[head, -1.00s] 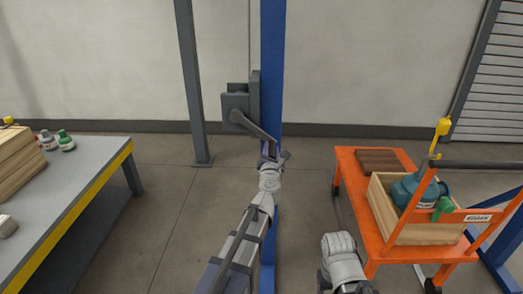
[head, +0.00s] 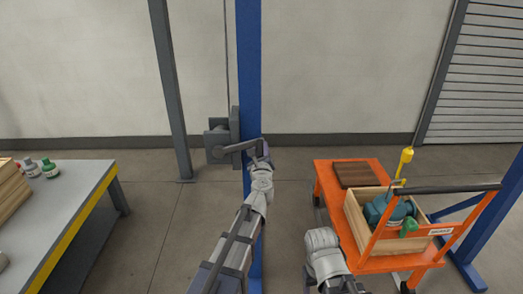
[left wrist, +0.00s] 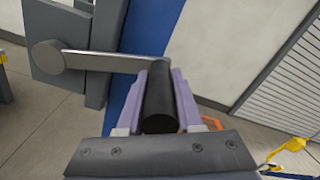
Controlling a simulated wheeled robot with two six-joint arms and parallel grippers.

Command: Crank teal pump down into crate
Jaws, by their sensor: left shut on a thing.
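My left gripper (head: 262,154) is shut on the black handle (left wrist: 160,105) of the winch crank (head: 240,146). The crank arm points right from the grey winch box (head: 215,146) on the blue post. In the left wrist view the handle lies between both fingers. The teal pump (head: 376,209) hangs under a yellow hook (head: 406,157), with its lower part inside the wooden crate (head: 357,223). The crate wall and orange rail hide its base, so I cannot tell whether it touches the crate floor.
The orange cart (head: 330,179) carries the crate and a brown wooden board (head: 360,174). A grey bench (head: 75,190) with several small bottles stands left. The blue post (head: 249,80) rises before me.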

